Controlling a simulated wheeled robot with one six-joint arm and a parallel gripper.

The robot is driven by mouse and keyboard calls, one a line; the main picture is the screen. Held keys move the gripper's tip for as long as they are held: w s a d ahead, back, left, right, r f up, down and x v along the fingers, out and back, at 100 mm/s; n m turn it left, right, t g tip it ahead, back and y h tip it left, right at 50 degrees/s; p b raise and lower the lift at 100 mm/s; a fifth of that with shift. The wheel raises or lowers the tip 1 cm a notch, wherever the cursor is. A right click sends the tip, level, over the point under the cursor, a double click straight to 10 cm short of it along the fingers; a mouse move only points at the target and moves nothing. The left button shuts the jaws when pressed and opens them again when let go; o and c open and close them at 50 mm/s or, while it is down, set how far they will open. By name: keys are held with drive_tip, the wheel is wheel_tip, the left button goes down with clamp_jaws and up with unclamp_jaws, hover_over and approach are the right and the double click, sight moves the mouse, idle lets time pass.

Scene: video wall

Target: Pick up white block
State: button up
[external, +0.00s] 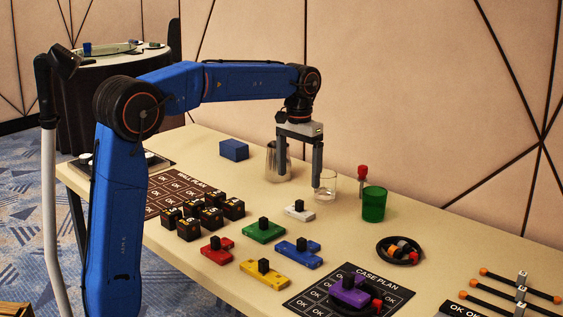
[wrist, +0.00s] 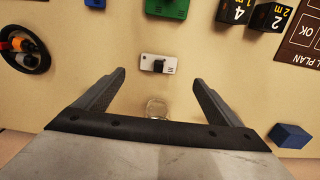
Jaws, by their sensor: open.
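The white block (external: 299,211) is a small flat plate with a black knob on top, lying on the table. In the wrist view the white block (wrist: 146,63) lies flat just beyond the fingertips, roughly centred between them. My gripper (external: 299,183) points down, open and empty, above and behind the block in the external view. In the wrist view my gripper (wrist: 158,76) has its two fingers spread wide, with neither touching the block.
A green cup (external: 374,204), green block (external: 263,230) and blue block (external: 298,251) are nearby. Black cubes (external: 203,214) stand to the left.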

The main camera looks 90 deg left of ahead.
sight(300, 200)
drive_tip(key=f, duration=1)
drive_tip(key=shift+w, duration=0.2)
drive_tip(key=shift+c, duration=0.3)
drive_tip(key=c, duration=1.3)
drive_tip(key=shift+o, duration=0.2)
drive_tip(key=shift+r, duration=0.2)
